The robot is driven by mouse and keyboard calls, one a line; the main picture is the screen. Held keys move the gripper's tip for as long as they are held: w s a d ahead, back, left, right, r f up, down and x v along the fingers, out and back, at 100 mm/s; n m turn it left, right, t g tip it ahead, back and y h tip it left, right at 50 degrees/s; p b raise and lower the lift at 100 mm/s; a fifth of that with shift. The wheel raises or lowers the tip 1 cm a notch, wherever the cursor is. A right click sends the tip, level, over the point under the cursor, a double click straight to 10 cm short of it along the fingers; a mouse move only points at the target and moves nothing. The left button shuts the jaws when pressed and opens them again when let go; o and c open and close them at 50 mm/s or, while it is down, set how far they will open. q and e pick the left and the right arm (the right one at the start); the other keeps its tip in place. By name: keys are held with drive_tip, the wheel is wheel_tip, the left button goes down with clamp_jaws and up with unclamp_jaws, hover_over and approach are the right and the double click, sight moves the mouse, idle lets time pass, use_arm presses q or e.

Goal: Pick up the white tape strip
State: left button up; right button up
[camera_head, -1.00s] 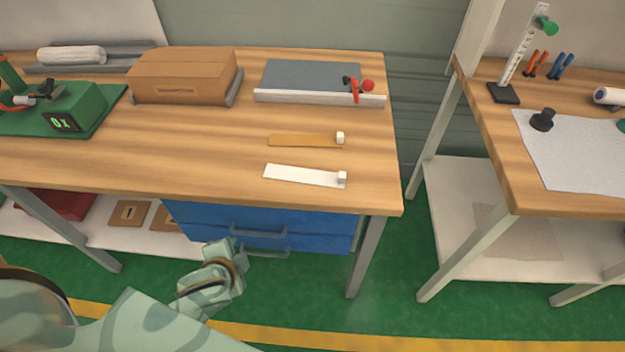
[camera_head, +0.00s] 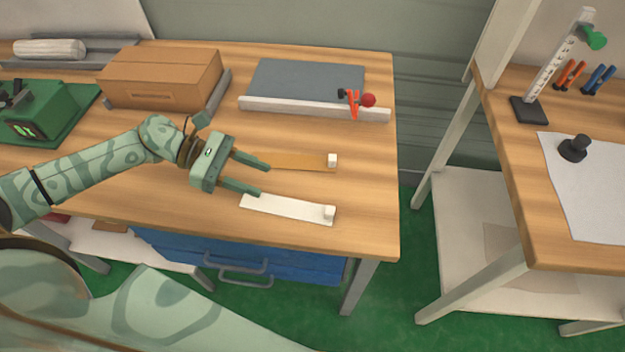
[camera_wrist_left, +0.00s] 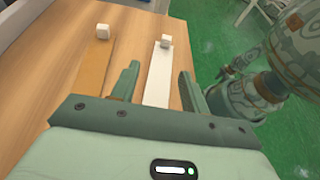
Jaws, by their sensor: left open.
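The white tape strip (camera_head: 285,208) lies flat on the wooden table near its front edge, with a small white block at its right end. My left gripper (camera_head: 264,180) is open and empty, its fingers pointing right, above the table by the strip's left part. In the left wrist view the white tape strip (camera_wrist_left: 158,75) runs away from me between the two open fingers (camera_wrist_left: 157,85), its near end hidden behind the gripper body. A tan strip (camera_head: 300,161) with a similar white block lies behind the white one. My right gripper is not in view.
A cardboard box (camera_head: 163,78), a grey pad with a white bar (camera_head: 310,108) and a red-and-black clamp (camera_head: 354,104) stand farther back. A green device (camera_head: 45,110) is at left. The table's right front corner is clear. A second table (camera_head: 520,190) stands right, across a gap.

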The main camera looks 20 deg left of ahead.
use_arm(q)
drive_tip(key=shift+w+a, duration=0.1)
approach(326, 209)
drive_tip(key=d, duration=0.1)
drive_tip(key=w+d+f, duration=0.1)
drive_tip(key=d+f, duration=0.1)
drive_tip(key=shift+w+m, duration=0.3)
drive_tip(key=shift+w, duration=0.05)
drive_tip(key=shift+d+f, duration=0.1)
drive_tip(key=shift+d, duration=0.45)
drive_tip(key=x, duration=0.4)
drive_tip(key=shift+s+d, duration=0.1)
drive_tip(key=shift+s, duration=0.25)
drive_tip(key=shift+d, duration=0.35)
clamp_jaws()
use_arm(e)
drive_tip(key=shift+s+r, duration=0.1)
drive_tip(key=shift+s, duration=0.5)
